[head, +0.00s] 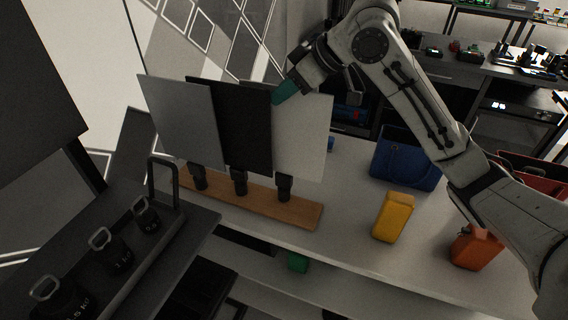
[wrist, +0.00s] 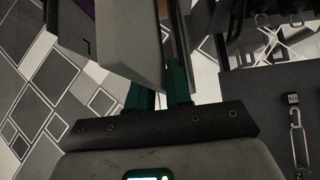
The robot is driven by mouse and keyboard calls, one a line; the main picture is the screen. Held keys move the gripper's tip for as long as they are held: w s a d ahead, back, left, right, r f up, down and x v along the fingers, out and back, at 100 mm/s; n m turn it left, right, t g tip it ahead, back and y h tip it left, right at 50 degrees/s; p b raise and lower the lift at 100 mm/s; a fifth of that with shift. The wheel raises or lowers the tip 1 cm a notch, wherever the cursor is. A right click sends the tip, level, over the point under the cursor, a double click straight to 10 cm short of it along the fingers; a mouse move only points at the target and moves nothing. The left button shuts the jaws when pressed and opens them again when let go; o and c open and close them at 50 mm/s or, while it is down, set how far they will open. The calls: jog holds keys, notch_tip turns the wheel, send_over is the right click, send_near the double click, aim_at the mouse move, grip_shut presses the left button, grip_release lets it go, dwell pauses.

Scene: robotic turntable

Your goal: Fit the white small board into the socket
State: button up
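The white small board (head: 303,140) stands upright at the right of a row of boards in the head view. Its lower edge is at the black socket (head: 284,187) on a wooden base (head: 290,210); I cannot tell how deep it sits. My gripper (head: 287,91) is at the board's top edge, with a teal finger in front of its face. In the wrist view the two teal fingers (wrist: 162,88) are close together, with a narrow gap, and appear shut on the board. A pale panel (wrist: 120,50) partly covers the left finger there.
A black board (head: 232,125) overlaps the white board's left side, and a grey board (head: 182,115) stands left of it. On the white table (head: 345,215) are a yellow container (head: 392,216), an orange container (head: 475,247) and a blue bin (head: 405,160). Black weights (head: 112,250) stand at left.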

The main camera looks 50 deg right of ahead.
grip_shut()
jog(key=shift+r, duration=0.15)
dwell(0.5)
